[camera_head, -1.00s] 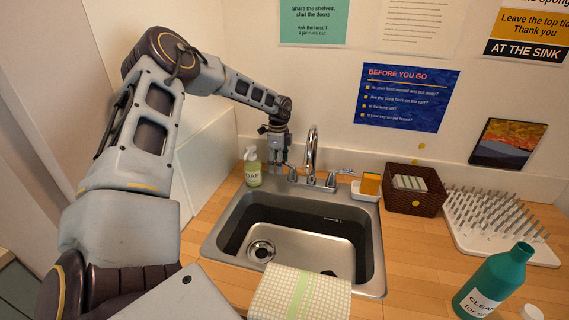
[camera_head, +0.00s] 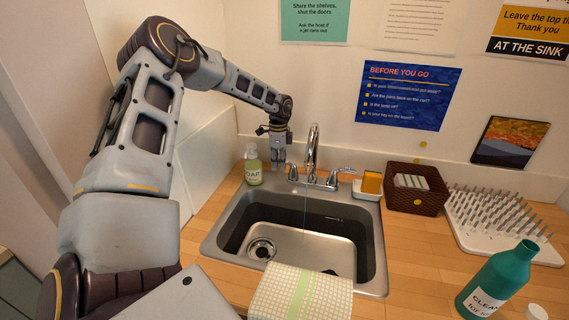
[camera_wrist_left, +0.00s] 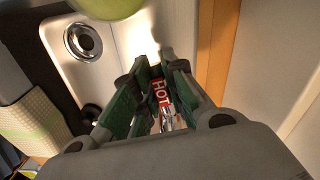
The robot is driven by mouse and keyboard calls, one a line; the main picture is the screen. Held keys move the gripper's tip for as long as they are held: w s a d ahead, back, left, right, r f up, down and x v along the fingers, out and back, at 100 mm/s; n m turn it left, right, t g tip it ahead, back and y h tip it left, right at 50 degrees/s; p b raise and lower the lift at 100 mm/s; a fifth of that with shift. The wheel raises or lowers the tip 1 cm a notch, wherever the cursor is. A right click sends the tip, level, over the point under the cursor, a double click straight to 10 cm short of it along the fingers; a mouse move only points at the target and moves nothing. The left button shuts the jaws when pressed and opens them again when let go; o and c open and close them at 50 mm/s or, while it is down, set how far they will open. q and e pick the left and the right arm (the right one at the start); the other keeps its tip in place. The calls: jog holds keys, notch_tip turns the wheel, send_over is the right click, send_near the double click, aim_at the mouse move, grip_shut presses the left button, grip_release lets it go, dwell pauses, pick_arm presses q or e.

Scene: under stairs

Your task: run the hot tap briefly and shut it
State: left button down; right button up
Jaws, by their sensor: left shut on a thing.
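The steel tap (camera_head: 313,150) stands at the back of the sink (camera_head: 212,247), with a lever handle on each side. A thin, faint vertical line like a trickle of water shows below its spout. My left gripper (camera_head: 279,166) points down at the left handle. In the left wrist view, the green-padded fingers (camera_wrist_left: 158,88) are shut around the hot handle, with its red HOT label (camera_wrist_left: 161,97) showing between them. The fingers hide much of the handle. My right gripper is not in view.
A green soap bottle (camera_head: 253,168) stands close left of the left gripper. A sponge dish (camera_head: 367,192), a brown basket (camera_head: 416,201) and a spiked drying rack (camera_head: 500,225) are to the right. A towel (camera_head: 300,294) hangs over the front edge; a teal bottle (camera_head: 497,275) stands front right.

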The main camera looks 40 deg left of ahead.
pick_arm(q)
jog(key=n, duration=0.1)
jog(key=d+n+b, duration=0.1)
jog(key=s+n+b, duration=0.1)
jog(key=n, duration=0.1)
jog(key=shift+s+d, duration=0.1)
jog(key=shift+d, duration=0.2)
jog(key=shift+s+d+n, duration=0.1)
jog(key=shift+d+n, duration=0.1)
jog(key=shift+n, duration=0.3)
